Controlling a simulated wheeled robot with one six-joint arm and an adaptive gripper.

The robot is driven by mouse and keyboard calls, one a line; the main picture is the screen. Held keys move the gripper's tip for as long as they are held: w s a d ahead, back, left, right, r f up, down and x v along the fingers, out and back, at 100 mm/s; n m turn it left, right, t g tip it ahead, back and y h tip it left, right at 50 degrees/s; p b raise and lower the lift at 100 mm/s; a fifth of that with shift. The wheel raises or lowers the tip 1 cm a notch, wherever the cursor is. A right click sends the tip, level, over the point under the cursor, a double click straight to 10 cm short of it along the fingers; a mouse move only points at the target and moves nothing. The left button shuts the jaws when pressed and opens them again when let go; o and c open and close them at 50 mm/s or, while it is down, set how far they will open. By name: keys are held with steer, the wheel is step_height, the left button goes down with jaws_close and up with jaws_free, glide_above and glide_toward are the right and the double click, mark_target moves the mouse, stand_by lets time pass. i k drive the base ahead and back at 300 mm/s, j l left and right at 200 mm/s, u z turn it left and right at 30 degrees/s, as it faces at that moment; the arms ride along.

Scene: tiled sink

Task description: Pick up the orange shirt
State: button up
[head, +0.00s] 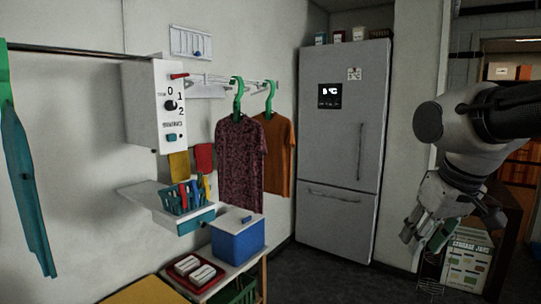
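The orange shirt (280,155) hangs on a green hanger (270,100) from a white wall rack (215,80), left of the fridge. A dark maroon patterned shirt (239,168) hangs in front of it on another green hanger and covers part of its left side. My gripper (418,228) is at the right of the view, pointing down, well away from the orange shirt and holding no visible cloth. The gap between its fingers is too small and dark to judge.
A grey fridge (340,150) stands right of the shirts. Below them, a blue box (238,240) and a red tray (194,272) sit on a low shelf. A white control box (155,105) juts from the wall. Dark floor (325,280) is clear before the fridge.

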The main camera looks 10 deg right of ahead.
mark_target(278, 130)
steer(key=i+l+z, duration=0.1)
steer(key=i+l, duration=0.6)
steer(key=i, duration=0.35)
steer(key=k+l+z, duration=0.05)
